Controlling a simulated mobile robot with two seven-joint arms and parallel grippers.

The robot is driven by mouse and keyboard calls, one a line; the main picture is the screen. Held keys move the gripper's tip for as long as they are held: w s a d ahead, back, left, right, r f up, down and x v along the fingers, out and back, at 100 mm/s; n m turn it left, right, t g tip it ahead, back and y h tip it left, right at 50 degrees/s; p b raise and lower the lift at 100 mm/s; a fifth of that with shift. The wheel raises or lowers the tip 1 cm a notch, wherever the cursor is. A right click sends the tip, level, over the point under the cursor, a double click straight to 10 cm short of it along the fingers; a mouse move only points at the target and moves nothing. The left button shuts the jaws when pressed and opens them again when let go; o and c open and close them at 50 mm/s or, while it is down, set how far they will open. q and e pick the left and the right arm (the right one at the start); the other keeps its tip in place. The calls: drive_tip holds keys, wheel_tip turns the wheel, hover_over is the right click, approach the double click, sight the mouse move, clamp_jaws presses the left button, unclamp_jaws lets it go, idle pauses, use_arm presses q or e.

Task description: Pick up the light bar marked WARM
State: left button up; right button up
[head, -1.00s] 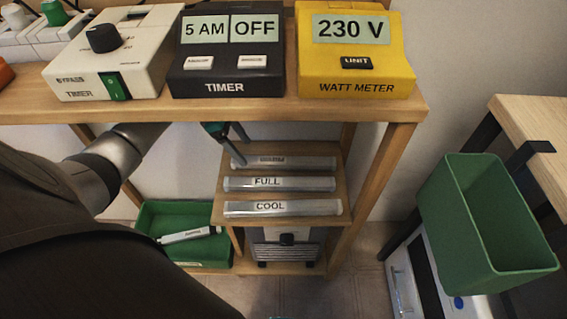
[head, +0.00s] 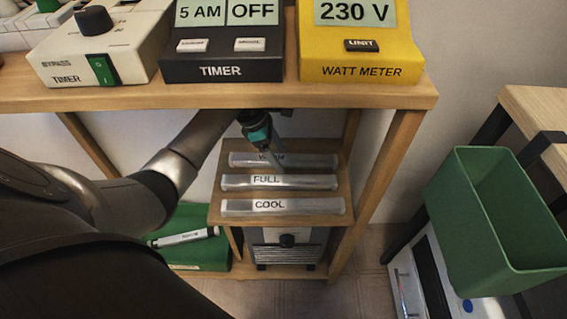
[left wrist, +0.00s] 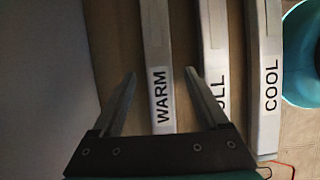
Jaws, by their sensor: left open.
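The WARM light bar (head: 312,160) lies at the back of the wooden shelf, behind the FULL bar (head: 312,182) and the COOL bar (head: 312,206). My left gripper (head: 273,158) is above the WARM bar and partly hides its label in the head view. In the left wrist view, the open left gripper (left wrist: 160,76) has one finger on either side of the WARM bar (left wrist: 157,40), near its label. The FULL bar (left wrist: 215,45) is close beside the right finger, which covers part of its label. I cannot tell how far the fingertips are above the shelf. My right gripper is out of view.
The wooden tabletop (head: 215,97) with timers and a yellow watt meter (head: 350,72) overhangs the shelf. A green tray (head: 205,255) with another bar stands at lower left. A green bin (head: 470,215) is at right.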

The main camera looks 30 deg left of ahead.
use_arm(q)
drive_tip(key=shift+w+d+f, duration=0.1)
drive_tip(key=shift+f, duration=0.15)
clamp_jaws()
idle(0.5)
